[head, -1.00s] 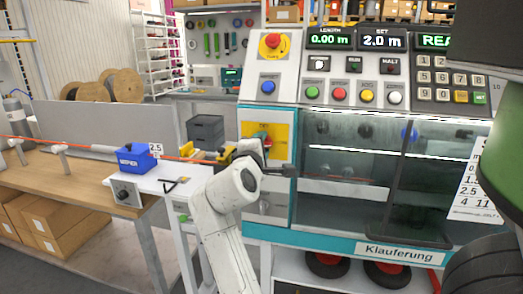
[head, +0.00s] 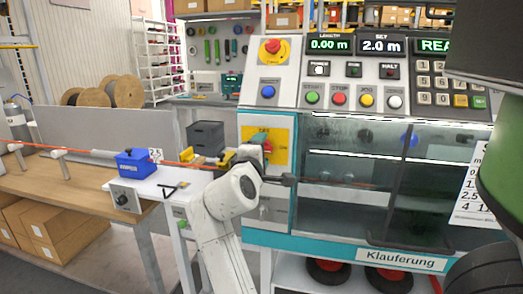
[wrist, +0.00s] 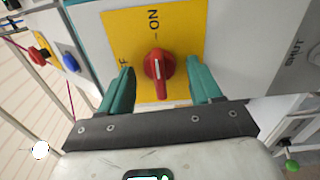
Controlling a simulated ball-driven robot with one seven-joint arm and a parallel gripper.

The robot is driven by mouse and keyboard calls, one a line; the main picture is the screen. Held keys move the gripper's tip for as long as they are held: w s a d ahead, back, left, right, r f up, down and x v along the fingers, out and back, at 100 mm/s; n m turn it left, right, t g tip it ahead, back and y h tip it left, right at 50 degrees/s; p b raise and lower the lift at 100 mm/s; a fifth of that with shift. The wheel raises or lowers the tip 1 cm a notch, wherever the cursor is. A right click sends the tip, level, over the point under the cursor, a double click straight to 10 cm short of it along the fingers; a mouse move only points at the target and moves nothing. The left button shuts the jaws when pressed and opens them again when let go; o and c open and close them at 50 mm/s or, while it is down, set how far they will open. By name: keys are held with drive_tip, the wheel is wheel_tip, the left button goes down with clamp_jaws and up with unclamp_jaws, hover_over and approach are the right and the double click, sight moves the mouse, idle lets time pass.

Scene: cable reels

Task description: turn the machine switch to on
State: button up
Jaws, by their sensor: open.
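The machine switch is a red rotary knob (wrist: 158,70) on a yellow plate (wrist: 185,22). In the wrist view, "ON" is printed at the plate's top, and part of "OFF" shows at its left, partly covered by a finger. The knob's bar and white line run up and down the picture, in line with the ON mark. My gripper (wrist: 160,68) is open, with one green finger on each side of the knob and a gap on both sides. In the head view, my gripper hides part of the knob (head: 267,146) and the yellow plate (head: 281,132).
Above the switch is a blue button (head: 268,91) and a red emergency stop (head: 272,46). A glass-fronted chamber (head: 345,210) stands right of it. A table with a blue device (head: 132,163) and a red cable lies to the left.

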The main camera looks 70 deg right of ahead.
drive_tip(key=a+p, duration=0.1)
drive_tip(key=a, duration=0.6)
drive_tip(key=shift+s+a, duration=0.2)
drive_tip(key=shift+s, duration=0.1)
idle(0.7)
drive_tip(key=a+f+t+y, duration=0.1)
drive_tip(key=a+f+y, duration=0.2)
drive_tip(key=f, duration=0.5)
drive_tip(key=w+a+f+t+y, duration=0.1)
drive_tip(key=a+f+y, duration=0.2)
drive_tip(key=f, duration=0.5)
drive_tip(key=a+f+t+y, duration=0.1)
drive_tip(key=a+f+y, duration=0.25)
drive_tip(key=f, duration=0.45)
drive_tip(key=s+a+f+m+g+y, duration=0.1)
drive_tip(key=s+a+f+y, duration=0.3)
drive_tip(key=s+a+f, duration=0.2)
drive_tip(key=s+a+f+m+g+y, duration=0.1)
drive_tip(key=s+a+f+y, duration=0.3)
drive_tip(key=a+f, duration=0.6)
drive_tip(key=shift+s+a+f+g, duration=0.15)
drive_tip(key=shift+s+a+g, duration=0.45)
drive_tip(key=shift+s+a, duration=0.55)
drive_tip(key=shift+s+d, duration=0.1)
drive_tip(key=shift+d, duration=0.05)
